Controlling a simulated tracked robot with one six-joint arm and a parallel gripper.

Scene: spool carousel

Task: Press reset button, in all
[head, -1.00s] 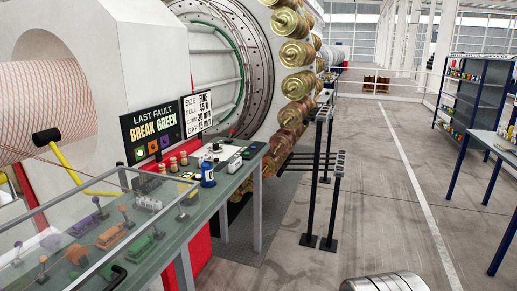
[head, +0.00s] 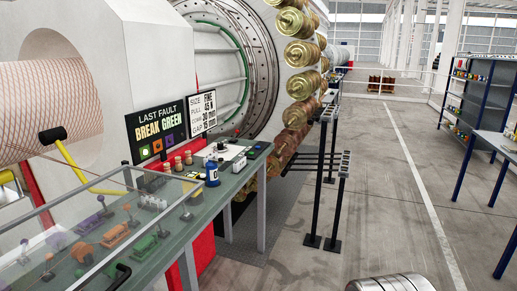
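A grey bench (head: 215,203) runs along the machine on the left. At its far end is a small dark control box (head: 257,147) with tiny coloured spots, one of them green. No label on it can be read, so I cannot tell which spot is the reset button. Beside it lies a white plate (head: 228,153) with a dark knob-like part. A blue bottle (head: 212,174) stands nearer on the bench. A black sign (head: 157,133) reads "LAST FAULT BREAK GREEN". My gripper is not in view.
A glass-topped case (head: 115,235) with coloured tools covers the near bench. Black stands (head: 328,190) rise beyond the bench. Brass spools (head: 300,53) ring the machine. A metal cylinder (head: 392,284) shows at the bottom edge. The floor on the right is open up to a blue shelf (head: 482,90).

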